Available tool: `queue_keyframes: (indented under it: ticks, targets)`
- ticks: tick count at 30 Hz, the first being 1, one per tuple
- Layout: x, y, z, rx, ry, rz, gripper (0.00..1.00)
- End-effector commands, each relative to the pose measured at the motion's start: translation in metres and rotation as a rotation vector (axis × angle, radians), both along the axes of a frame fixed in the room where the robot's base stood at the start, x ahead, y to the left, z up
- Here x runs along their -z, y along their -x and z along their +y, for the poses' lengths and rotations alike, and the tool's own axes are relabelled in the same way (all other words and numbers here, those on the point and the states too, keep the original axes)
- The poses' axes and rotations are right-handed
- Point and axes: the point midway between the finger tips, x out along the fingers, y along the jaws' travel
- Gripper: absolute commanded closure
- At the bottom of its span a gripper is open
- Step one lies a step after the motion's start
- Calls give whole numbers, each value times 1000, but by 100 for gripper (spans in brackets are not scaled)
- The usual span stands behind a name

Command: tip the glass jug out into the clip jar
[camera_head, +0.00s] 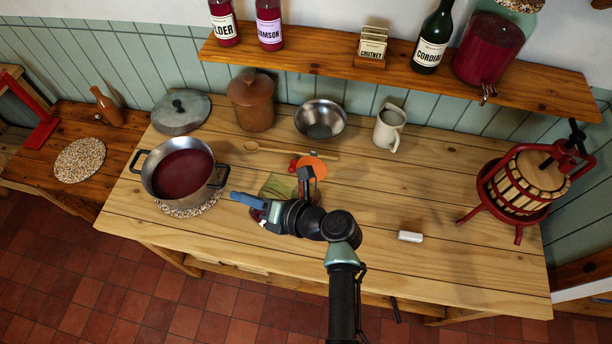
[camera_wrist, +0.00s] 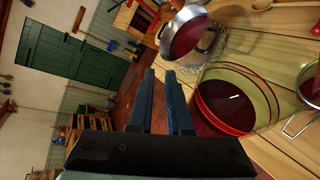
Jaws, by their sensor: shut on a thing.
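My gripper (camera_head: 237,196) reaches left over the table, towards the pot. Its blue fingers (camera_wrist: 162,72) are shut on the glass jug's handle, which is hard to make out. The jug (camera_wrist: 255,80) seems to be the olive-tinted glass vessel close beside the fingers, with dark red liquid in it. In the head view its glass (camera_head: 276,185) is partly hidden behind my gripper. What seems to be the clip jar, with an orange-red round part (camera_head: 312,167) and wire, is just beyond. It is cut off at the wrist view's right edge (camera_wrist: 312,88).
A steel pot (camera_head: 183,172) of red liquid stands on a speckled mat at left. A fruit press (camera_head: 525,185) stands at right. The right front table is mostly clear.

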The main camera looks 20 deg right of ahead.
Motion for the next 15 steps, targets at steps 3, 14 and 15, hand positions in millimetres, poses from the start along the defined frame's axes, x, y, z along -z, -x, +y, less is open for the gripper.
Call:
queue_keyframes:
  ticks: [3, 14, 15]
  targets:
    - [-5, -1, -2, 1, -14, 3, 100]
    - [-10, -3, -5, 0, -53, 23, 100]
    - [-10, -3, -5, 0, -58, 25, 100]
